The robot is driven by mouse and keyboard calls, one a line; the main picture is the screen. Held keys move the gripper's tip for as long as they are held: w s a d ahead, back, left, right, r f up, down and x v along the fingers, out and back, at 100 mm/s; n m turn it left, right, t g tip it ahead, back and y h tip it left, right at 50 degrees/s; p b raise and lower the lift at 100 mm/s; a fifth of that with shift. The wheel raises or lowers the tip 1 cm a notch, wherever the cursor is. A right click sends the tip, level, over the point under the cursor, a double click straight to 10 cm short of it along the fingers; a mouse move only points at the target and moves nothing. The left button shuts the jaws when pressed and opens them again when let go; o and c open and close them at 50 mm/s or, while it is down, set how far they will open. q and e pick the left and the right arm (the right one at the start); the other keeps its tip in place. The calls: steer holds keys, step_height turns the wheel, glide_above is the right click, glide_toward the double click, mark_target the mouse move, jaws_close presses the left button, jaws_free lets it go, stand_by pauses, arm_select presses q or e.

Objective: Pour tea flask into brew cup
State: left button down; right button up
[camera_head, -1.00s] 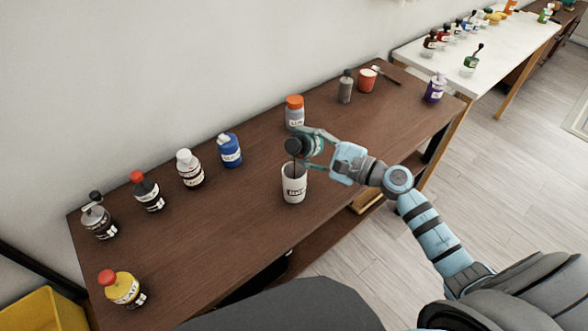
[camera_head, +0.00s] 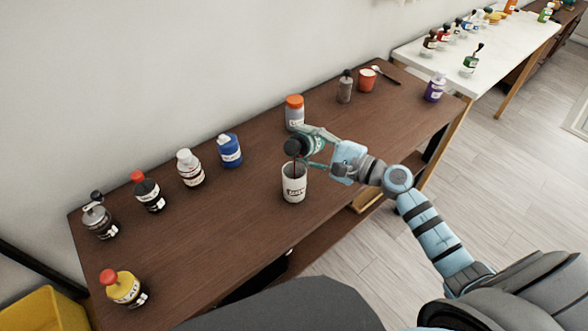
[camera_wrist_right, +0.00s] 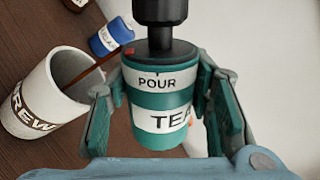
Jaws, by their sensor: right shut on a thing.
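The tea flask (camera_wrist_right: 160,98) is a green can with white bands reading POUR and TEA and a black top. My right gripper (camera_head: 312,147) is shut on it, a finger on each side. In the head view the flask (camera_head: 301,147) is tipped over, its black top toward the left, above the cup. The white brew cup (camera_head: 293,186) stands upright on the brown table. In the wrist view a thin brown stream runs from the flask's top into the cup (camera_wrist_right: 45,92). The liquid level inside cannot be made out. My left gripper is not in view.
An orange-capped jar (camera_head: 295,111) stands just behind the flask. A blue bottle (camera_head: 229,150) and several other bottles stand left on the brown table (camera_head: 215,215). A grey bottle (camera_head: 345,87) and red cup (camera_head: 367,79) are at back right. The table's front middle is clear.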

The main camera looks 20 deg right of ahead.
mark_target(321, 145)
steer(key=shift+a+r+n+p, duration=0.1)
steer(key=shift+r+n+p, duration=0.15)
steer(key=shift+n, duration=0.4)
steer(key=shift+r+n+p, duration=0.2)
steer(key=shift+n+p, duration=0.05)
steer(key=shift+n, duration=0.4)
stand_by(1.1)
